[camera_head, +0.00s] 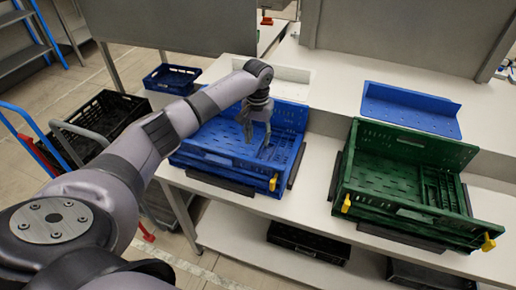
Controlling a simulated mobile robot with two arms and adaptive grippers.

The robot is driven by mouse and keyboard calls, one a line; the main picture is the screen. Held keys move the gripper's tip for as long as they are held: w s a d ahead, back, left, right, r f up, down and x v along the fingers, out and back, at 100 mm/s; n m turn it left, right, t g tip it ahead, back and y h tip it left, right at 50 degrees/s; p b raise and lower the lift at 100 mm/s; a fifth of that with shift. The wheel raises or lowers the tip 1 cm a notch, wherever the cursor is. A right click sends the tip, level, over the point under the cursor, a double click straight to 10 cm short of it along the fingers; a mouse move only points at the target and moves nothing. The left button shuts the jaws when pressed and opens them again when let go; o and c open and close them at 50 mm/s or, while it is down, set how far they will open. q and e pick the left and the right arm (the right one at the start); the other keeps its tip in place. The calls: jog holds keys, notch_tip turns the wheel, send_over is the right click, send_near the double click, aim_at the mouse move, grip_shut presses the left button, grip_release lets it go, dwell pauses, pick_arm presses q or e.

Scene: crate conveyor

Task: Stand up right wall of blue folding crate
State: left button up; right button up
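The blue folding crate (217,161) sits on the white table left of centre. Its back wall (290,115) stands up. Its right wall (284,152) appears to lie folded down inside the crate, partly behind my gripper; its exact tilt is hard to tell. A yellow latch (273,183) shows at the front right corner. My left gripper (256,139) points down over the inside of the crate, fingers apart with nothing visible between them. Whether a fingertip touches the wall cannot be told. My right gripper is not in view.
A green folding crate (392,214) stands on the table to the right, its back wall up. A blue panel-like piece (410,108) lies behind it. A small blue crate (171,78) and black crates (105,116) are at the left. Bare table separates the two main crates.

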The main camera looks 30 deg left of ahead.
aim_at(258, 153)
pick_arm(q)
notch_tip(258, 153, down, 6)
jog(key=shift+r, duration=0.25)
jog(key=shift+f, duration=0.3)
jog(key=shift+s+f, duration=0.1)
grip_shut()
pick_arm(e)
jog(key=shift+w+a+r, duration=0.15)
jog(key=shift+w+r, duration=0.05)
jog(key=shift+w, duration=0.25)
